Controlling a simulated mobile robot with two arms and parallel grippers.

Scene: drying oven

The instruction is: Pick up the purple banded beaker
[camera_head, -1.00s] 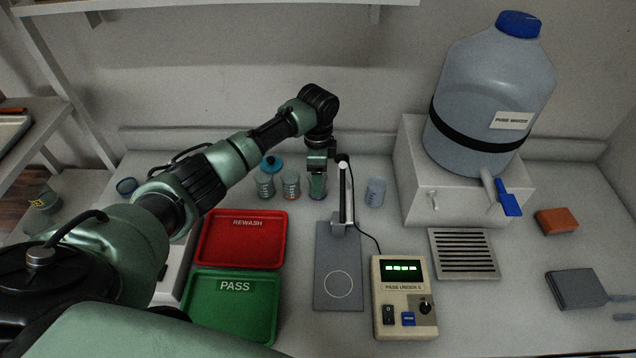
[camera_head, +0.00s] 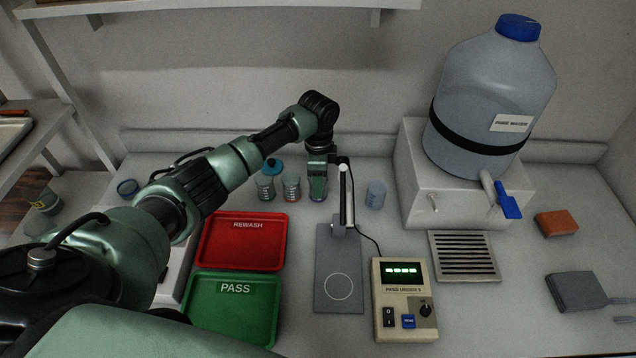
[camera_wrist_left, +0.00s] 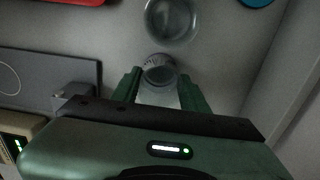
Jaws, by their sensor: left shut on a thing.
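The purple banded beaker (camera_head: 318,194) stands on the counter at the right end of a row of three small beakers. Its band looks bluish purple and dim. My left gripper (camera_head: 318,176) reaches down over it from above and is shut on its upper part. In the left wrist view the beaker's round mouth (camera_wrist_left: 160,74) shows between the two green fingertips (camera_wrist_left: 161,92). Its lower part is hidden there. My right gripper is not in view.
Beakers with an orange band (camera_head: 291,190) and a greenish look (camera_head: 265,189) stand close to the left. A stand with a grey plate (camera_head: 338,270) and a plain beaker (camera_head: 376,195) are to the right. Red (camera_head: 208,241) and green (camera_head: 198,315) trays lie in front.

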